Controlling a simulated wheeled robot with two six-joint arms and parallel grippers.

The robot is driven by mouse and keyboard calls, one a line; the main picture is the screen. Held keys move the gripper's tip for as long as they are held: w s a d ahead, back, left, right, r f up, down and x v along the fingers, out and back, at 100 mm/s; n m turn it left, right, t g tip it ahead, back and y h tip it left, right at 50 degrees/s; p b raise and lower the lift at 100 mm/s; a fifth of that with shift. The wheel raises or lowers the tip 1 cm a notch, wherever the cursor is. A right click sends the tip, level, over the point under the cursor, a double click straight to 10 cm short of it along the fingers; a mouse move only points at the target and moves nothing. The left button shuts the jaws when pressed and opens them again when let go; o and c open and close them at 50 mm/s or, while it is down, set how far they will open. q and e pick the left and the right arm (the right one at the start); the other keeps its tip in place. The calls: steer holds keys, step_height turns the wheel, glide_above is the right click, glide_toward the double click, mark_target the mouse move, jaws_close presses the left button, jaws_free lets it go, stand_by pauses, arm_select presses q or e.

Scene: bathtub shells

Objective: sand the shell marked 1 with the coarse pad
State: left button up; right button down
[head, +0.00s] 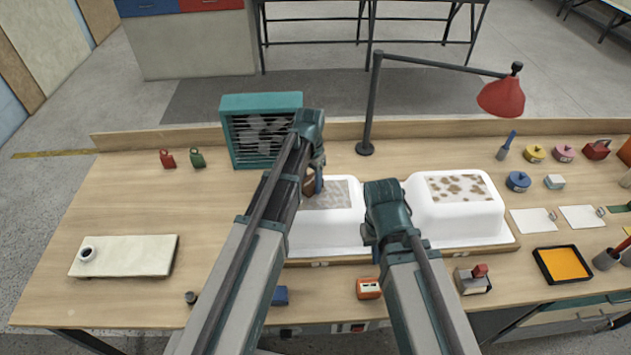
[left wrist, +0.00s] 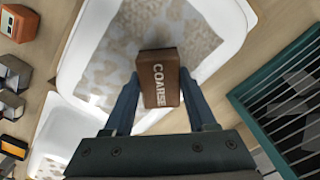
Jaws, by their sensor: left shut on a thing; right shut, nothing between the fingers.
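My left gripper (head: 312,182) is shut on the brown coarse pad (head: 308,186), over the left white shell (head: 325,234). In the left wrist view the pad (left wrist: 159,78) reads "COARSE" and sits over the shell's patch (left wrist: 120,55), which has pale, faint blotches; whether it touches cannot be told. The right white shell (head: 460,225) has a patch with dark brown blotches (head: 458,187). I cannot read a number on either shell. My right gripper (head: 370,238) is shut and empty between the shells, its fingers mostly hidden.
A teal vented box (head: 235,103) stands behind the left shell. A red lamp (head: 502,95) overhangs the back right. An orange tray (head: 562,264), white sheets (head: 532,221) and small tins crowd the right.

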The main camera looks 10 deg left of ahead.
arm_select(q)
steer(key=shift+s+a, duration=0.3)
steer(key=shift+a, duration=0.6)
steer(key=shift+s+a, duration=0.2)
steer(key=shift+a, duration=0.7)
steer(key=shift+s+a, duration=0.2)
steer(key=shift+a, duration=0.7)
steer(key=shift+s+a, duration=0.25)
steer(key=shift+a, duration=0.55)
steer(key=shift+s+a, duration=0.2)
steer(key=shift+a, duration=0.55)
